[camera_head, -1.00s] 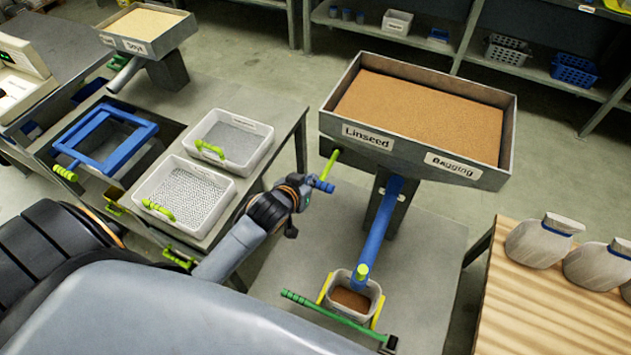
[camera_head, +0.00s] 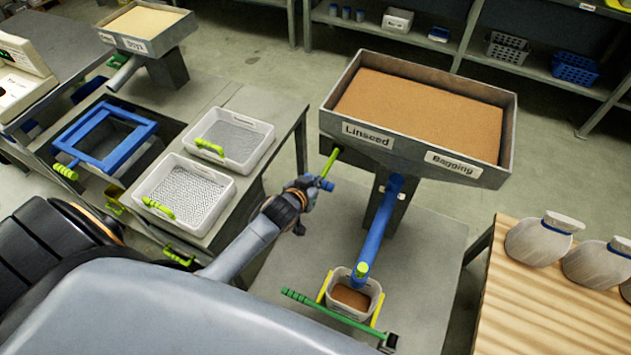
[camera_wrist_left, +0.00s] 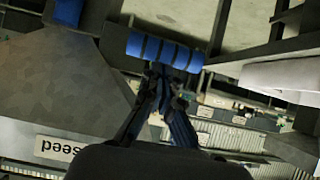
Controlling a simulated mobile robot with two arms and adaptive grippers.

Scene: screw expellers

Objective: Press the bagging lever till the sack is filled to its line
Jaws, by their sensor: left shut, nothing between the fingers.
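The bagging hopper (camera_head: 415,163) holds brown linseed and carries a "Bagging" label. A lever with a green rod (camera_head: 330,160) and a blue ribbed grip (camera_head: 327,185) sticks out at its left. The grip fills the upper middle of the left wrist view (camera_wrist_left: 165,50). My left gripper (camera_head: 311,190) is shut and empty, its fingertips at the grip and seemingly against it. The open sack (camera_head: 335,278) sits under the blue spout (camera_head: 375,235) between yellow holders, with brown seed (camera_head: 350,297) inside. I cannot make out its fill line. My right gripper is not in view.
A green bar (camera_head: 325,309) runs in front of the sack. Two white sieve trays (camera_head: 225,188) and a blue frame (camera_head: 135,148) lie on the left bench. Tied sacks (camera_head: 540,243) stand on the wooden table (camera_head: 540,310) at the right.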

